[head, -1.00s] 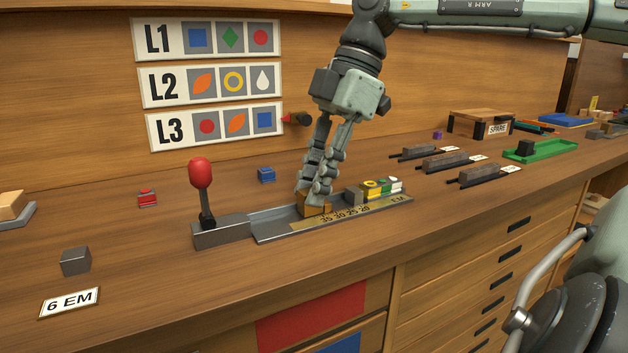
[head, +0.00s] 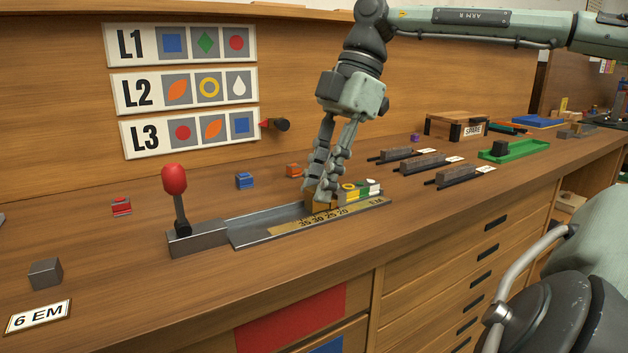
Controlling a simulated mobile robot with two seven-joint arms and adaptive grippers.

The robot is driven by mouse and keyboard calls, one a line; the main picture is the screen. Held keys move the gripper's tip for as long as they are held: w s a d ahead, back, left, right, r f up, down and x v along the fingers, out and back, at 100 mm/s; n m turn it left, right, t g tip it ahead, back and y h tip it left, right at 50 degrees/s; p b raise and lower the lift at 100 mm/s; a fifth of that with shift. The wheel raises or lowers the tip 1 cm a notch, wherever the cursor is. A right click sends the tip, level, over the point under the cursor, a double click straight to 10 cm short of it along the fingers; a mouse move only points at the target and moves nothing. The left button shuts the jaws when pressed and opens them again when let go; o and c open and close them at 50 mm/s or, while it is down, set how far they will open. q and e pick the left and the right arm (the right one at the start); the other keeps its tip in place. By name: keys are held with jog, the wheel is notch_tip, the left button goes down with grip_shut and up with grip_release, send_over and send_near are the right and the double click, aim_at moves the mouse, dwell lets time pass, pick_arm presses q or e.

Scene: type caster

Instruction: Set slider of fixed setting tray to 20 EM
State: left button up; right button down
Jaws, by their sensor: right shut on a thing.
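The fixed setting tray (head: 268,222) is a long grey channel on the bench, with a brass scale strip (head: 290,226) along its front reading 35, 30, 25, 20 and EM. The slider (head: 321,206) is a brass-coloured block in the channel, partly hidden by my fingers. My right gripper (head: 321,194) comes down from above and is shut on it. The slider sits close against the left end of a row of type (head: 360,190) with coloured tops. It is behind the middle marks; the exact mark is hard to tell. My left gripper is out of view.
A red-knobbed lever (head: 175,183) stands at the tray's left end. Dark slotted holders (head: 423,162) and a green tray (head: 515,149) are to the right. The channel left of the slider is empty.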

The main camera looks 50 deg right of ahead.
jog(key=c, duration=1.4)
grip_release()
jog(key=shift+o, duration=0.2)
jog(key=v, duration=1.2)
